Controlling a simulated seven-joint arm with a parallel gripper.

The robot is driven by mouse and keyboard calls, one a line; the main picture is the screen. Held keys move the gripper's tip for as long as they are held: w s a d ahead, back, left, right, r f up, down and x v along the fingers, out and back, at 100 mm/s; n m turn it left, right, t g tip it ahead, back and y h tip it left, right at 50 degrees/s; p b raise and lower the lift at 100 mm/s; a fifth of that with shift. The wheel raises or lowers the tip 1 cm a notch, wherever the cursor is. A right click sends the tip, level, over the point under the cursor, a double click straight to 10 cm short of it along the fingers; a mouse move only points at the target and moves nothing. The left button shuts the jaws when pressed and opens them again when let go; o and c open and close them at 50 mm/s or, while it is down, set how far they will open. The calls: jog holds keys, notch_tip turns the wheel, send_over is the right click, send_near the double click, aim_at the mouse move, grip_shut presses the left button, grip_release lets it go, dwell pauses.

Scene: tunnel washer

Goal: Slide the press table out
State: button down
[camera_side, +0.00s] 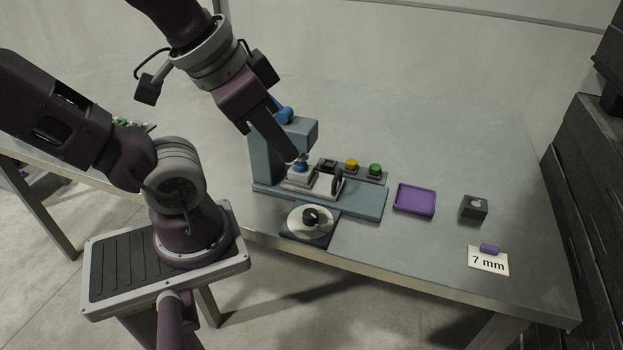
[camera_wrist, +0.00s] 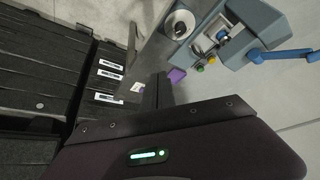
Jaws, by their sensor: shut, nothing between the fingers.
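The teal press (camera_side: 265,155) stands on the grey bench, with a blue lever (camera_side: 284,115) on its head. Its press table (camera_side: 328,187) is a light plate low on the base, with a dark upright handle (camera_side: 337,181); a blue piece (camera_side: 301,166) shows at its back left. My gripper (camera_side: 294,156) is shut and empty, and overlaps the press head in the side view. In the wrist view its dark fingers (camera_wrist: 164,78) point up, left of the press (camera_wrist: 228,32). The gap between fingertips and press cannot be told.
A round white dial (camera_side: 311,219) is in front. A purple tray (camera_side: 414,199), dark block (camera_side: 474,208) and "7 mm" card (camera_side: 488,261) with a purple cylinder (camera_side: 489,249) lie rightward.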

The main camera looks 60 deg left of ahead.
jog(key=c, duration=2.1)
grip_release()
jog(key=o, duration=0.3)
jog(key=shift+w, duration=0.2)
jog(key=o, duration=0.3)
jog(key=w+n, duration=0.1)
jog(key=w+a+g, duration=0.1)
jog(key=w, duration=0.1)
jog(key=w+a+n+g, duration=0.1)
jog(key=w, duration=0.1)
jog(key=shift+w+n, duration=0.2)
jog(key=shift+n, duration=0.1)
jog(key=n+g+y, duration=0.1)
jog(key=n+g, duration=0.4)
jog(key=n, duration=0.1)
send_near(338, 174)
jog(key=shift+y, duration=0.3)
jog(key=f, duration=0.7)
jog(key=shift+s+a, duration=0.2)
jog(key=shift+s, duration=0.2)
jog(key=shift+a+f, duration=0.1)
jog(key=shift+f, duration=0.25)
